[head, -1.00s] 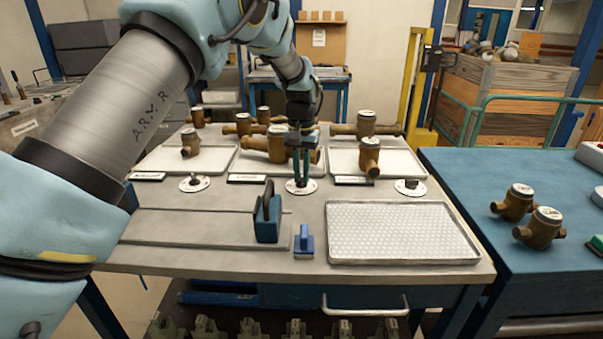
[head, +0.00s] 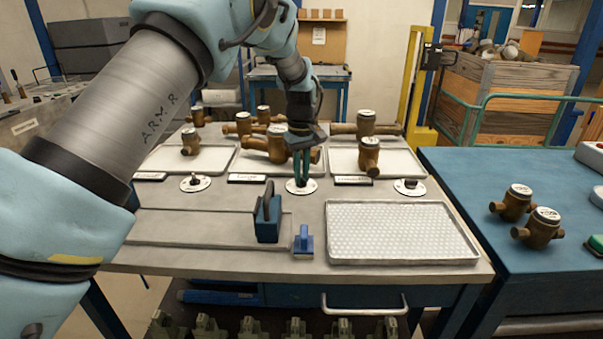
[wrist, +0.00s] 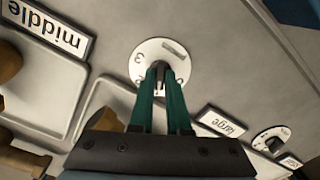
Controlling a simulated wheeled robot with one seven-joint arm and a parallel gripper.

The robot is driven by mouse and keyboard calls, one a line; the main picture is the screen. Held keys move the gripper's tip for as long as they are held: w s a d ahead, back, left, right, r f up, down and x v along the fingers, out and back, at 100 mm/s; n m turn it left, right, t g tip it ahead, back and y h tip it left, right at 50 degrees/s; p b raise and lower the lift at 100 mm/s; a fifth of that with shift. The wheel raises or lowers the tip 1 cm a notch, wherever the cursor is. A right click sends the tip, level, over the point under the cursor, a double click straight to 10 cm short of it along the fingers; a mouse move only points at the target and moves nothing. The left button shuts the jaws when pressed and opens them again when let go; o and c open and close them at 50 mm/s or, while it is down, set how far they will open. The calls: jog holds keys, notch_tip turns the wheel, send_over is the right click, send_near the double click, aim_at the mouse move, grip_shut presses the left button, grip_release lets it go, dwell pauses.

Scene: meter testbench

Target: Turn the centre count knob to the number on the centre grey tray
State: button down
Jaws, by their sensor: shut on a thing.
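The centre count knob sits on a round white dial (head: 302,190) on the bench, and the dial also shows in the wrist view (wrist: 148,50). My gripper (head: 301,181) points down at it, its green fingers (wrist: 163,72) closed on the knob. The fingers hide most of the knob. A "3" shows at the dial's left edge in the wrist view; other marks are partly covered. The centre grey tray (head: 240,168) stands behind the dial with a brass meter (head: 278,145) on it. A label plate reading "middle" (wrist: 47,25) lies nearby. I cannot read a number on the tray.
Left (head: 195,183) and right (head: 409,187) dials flank the centre one. Grey trays with brass meters stand behind. In front are a blue holder (head: 267,220), a small blue block (head: 304,242) and an empty-looking mesh tray (head: 400,257). A blue table (head: 520,270) stands at right.

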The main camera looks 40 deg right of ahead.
dwell(0.3)
jog(key=c, duration=0.9)
grip_release()
notch_tip(320, 180, up, 11)
jog(key=b, duration=0.2)
jog(key=shift+f+b, duration=0.1)
jog(key=shift+b, duration=0.2)
